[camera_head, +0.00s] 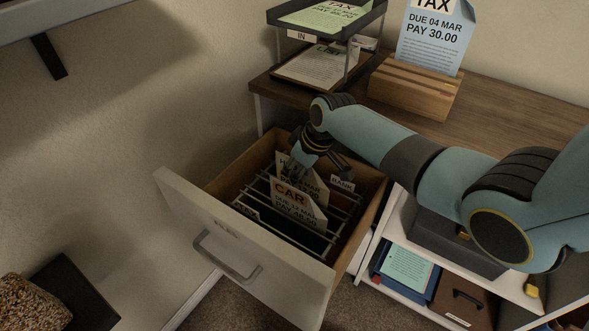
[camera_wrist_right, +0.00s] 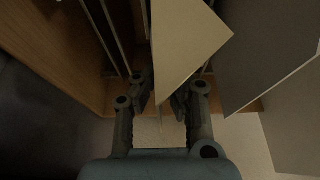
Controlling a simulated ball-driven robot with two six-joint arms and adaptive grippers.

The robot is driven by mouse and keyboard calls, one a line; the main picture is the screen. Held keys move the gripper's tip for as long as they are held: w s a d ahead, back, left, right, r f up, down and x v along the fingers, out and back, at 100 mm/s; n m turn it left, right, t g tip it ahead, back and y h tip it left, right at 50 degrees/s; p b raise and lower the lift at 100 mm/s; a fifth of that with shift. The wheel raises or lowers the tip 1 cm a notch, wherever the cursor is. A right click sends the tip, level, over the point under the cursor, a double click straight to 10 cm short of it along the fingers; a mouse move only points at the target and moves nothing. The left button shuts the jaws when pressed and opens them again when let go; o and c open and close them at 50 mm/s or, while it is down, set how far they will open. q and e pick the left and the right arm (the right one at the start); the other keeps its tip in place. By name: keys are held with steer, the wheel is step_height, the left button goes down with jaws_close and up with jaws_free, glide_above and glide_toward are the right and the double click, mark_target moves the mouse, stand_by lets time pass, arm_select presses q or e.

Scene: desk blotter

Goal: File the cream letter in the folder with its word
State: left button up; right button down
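The filing drawer (camera_head: 179,204) is pulled open, with wire rails and hanging folders inside. A pale letter headed CAR (camera_head: 298,206) stands tilted near its front. Behind it is another pale letter (camera_head: 315,187), its heading partly hidden by my right gripper; a BANK tab (camera_head: 342,183) shows to the right. My right gripper (camera_head: 301,167) points down into the drawer at this rear letter. In the right wrist view a cream sheet (camera_wrist_right: 185,45) runs between the fingers (camera_wrist_right: 163,98), which stand apart on either side. Which sheet this is, I cannot tell for certain. My left gripper is out of view.
A wooden rack (camera_head: 415,92) on the desk holds a blue TAX letter (camera_head: 435,42). Left of it is a two-level tray (camera_head: 355,25) with a green TAX sheet and a LIST sheet. Shelves with binders lie below right.

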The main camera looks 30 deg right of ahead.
steer(key=shift+f, duration=0.15)
steer(key=c, duration=1.4)
jaws_free()
steer(key=v, duration=1.2)
